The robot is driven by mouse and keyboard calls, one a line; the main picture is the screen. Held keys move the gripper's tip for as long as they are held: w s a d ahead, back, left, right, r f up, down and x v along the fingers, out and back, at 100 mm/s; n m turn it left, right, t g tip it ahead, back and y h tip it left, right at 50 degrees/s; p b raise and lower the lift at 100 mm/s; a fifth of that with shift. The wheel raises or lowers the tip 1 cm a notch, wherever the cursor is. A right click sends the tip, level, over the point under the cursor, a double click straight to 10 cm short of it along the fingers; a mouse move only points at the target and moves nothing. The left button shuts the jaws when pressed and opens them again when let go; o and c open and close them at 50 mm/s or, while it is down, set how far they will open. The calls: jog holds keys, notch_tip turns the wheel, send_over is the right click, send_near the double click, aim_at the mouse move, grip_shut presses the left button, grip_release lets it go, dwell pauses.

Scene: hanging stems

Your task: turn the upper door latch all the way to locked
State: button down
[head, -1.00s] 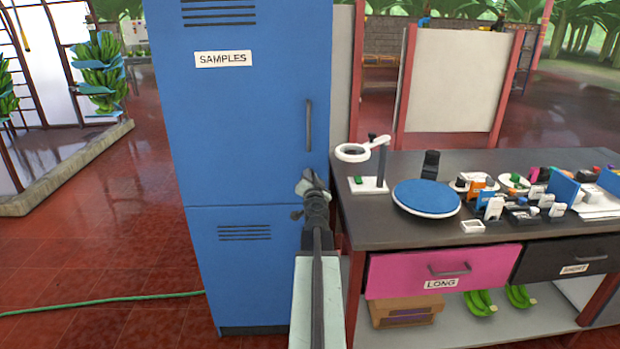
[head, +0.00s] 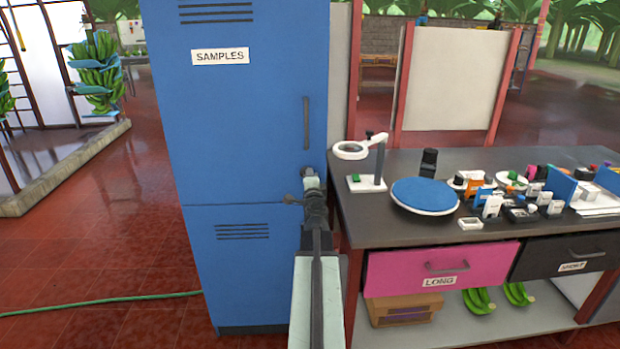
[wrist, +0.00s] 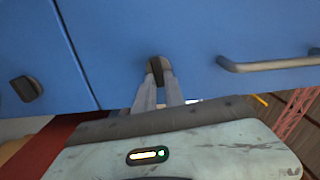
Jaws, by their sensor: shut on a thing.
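The upper door latch is a small dark piece (wrist: 155,64) on the blue upper door (wrist: 200,30) of the cabinet labelled SAMPLES. My gripper (wrist: 158,76) is shut on it, with one pale finger on each side. The fingers cover much of the latch, so I cannot tell its exact angle. In the head view my gripper (head: 309,178) is at the right edge of the upper door, below the door handle (head: 306,123) and just above the seam. A second dark latch (wrist: 27,88) sits on the lower door, apart from my gripper.
The door handle (wrist: 270,63) stands out to the right of my gripper in the wrist view. A dark worktable (head: 400,235) stands close on the right, with a magnifier stand (head: 367,183) near its corner. Open red floor (head: 100,250) lies to the left.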

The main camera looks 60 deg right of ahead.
jog(key=shift+m, duration=0.5)
jog(key=shift+s, duration=0.1)
jog(key=c, duration=1.4)
grip_release()
jog(key=shift+d+f, duration=0.1)
jog(key=shift+c, duration=0.2)
jog(key=shift+a, duration=0.2)
